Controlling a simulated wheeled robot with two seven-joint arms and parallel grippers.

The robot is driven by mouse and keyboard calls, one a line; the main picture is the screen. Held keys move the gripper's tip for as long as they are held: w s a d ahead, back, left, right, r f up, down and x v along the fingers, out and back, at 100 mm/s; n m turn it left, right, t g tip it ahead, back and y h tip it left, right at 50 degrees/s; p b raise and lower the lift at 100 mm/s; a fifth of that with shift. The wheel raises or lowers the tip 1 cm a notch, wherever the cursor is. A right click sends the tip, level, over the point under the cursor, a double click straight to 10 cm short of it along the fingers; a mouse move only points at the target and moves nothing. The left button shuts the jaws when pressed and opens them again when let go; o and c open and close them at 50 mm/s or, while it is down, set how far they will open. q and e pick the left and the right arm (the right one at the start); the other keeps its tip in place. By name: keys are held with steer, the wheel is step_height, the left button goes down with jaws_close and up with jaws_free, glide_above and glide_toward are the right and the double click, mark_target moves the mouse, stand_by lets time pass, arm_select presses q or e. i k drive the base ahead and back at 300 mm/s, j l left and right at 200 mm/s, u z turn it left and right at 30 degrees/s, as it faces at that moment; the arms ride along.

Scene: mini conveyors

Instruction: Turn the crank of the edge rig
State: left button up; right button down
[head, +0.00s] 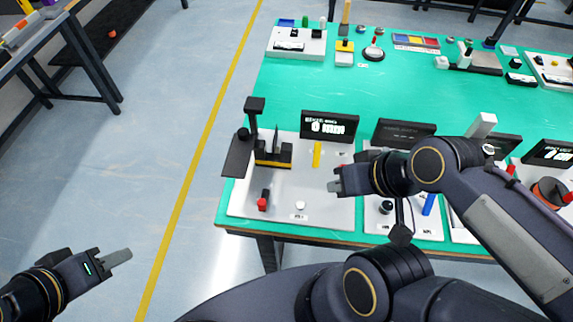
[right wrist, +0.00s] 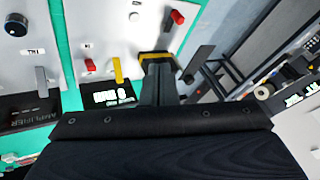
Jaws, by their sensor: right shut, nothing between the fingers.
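The edge rig is a white plate (head: 243,202) at the left end of the green table. It carries a black and yellow block (head: 272,155), a yellow bar (head: 317,154), a white button (head: 300,205) and a black display reading 0 mm (head: 328,126). A red knob on a black arm (head: 262,203), which looks like the crank, is at its front left; it also shows in the right wrist view (right wrist: 177,17). My right gripper (head: 334,187) is shut and empty above the plate's right part, apart from the knob. My left gripper (head: 120,256) is off the table; its opening is unclear.
A dark panel (head: 238,155) and a black post (head: 254,106) stand at the rig's left edge.

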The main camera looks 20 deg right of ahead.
mark_target(263, 203)
steer(key=k+j+u, duration=0.1)
steer(key=k, duration=0.3)
steer(key=k+j, duration=0.15)
steer(key=k, duration=0.25)
steer(key=k+l+u, duration=0.05)
